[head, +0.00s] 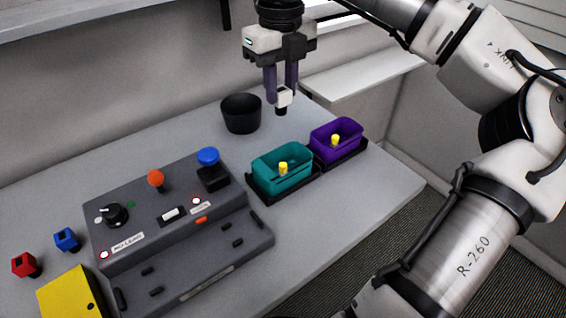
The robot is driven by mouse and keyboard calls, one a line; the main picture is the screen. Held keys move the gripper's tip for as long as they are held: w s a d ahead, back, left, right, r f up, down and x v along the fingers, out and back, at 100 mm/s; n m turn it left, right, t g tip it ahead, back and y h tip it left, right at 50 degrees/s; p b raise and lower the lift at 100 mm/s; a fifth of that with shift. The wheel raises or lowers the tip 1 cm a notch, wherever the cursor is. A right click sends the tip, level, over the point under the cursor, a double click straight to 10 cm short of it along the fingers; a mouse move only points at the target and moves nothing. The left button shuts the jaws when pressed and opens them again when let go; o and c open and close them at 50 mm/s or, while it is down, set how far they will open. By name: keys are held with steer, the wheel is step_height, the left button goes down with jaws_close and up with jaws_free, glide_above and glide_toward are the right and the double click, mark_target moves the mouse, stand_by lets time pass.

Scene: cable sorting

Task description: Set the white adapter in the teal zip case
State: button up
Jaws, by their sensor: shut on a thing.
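The teal zip case (266,178) is an open-topped box on a black base at the right part of the grey table. A small yellow piece (283,168) shows inside it. My gripper (282,94) points down above the table, behind and above the teal case. Its fingers are shut on the white adapter (284,97), a small white block with a dark lower end. The adapter is apart from the case and appears to be held in the air.
A purple case (323,140) with another yellow piece stands right of the teal one. A black bowl (240,115) stands behind it to the left. A control panel (160,205) fills the table's middle. Red (25,265) and blue (66,239) blocks and a yellow box (68,295) lie at left.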

mark_target(281, 158)
step_height(281, 158, down, 18)
steer(key=shift+r+p, duration=0.25)
steer(key=shift+p, duration=0.75)
steer(key=shift+f, duration=0.15)
steer(key=o, duration=1)
step_height(281, 158, up, 12)
steer(key=shift+r+b, duration=0.2)
steer(key=shift+b, duration=0.55)
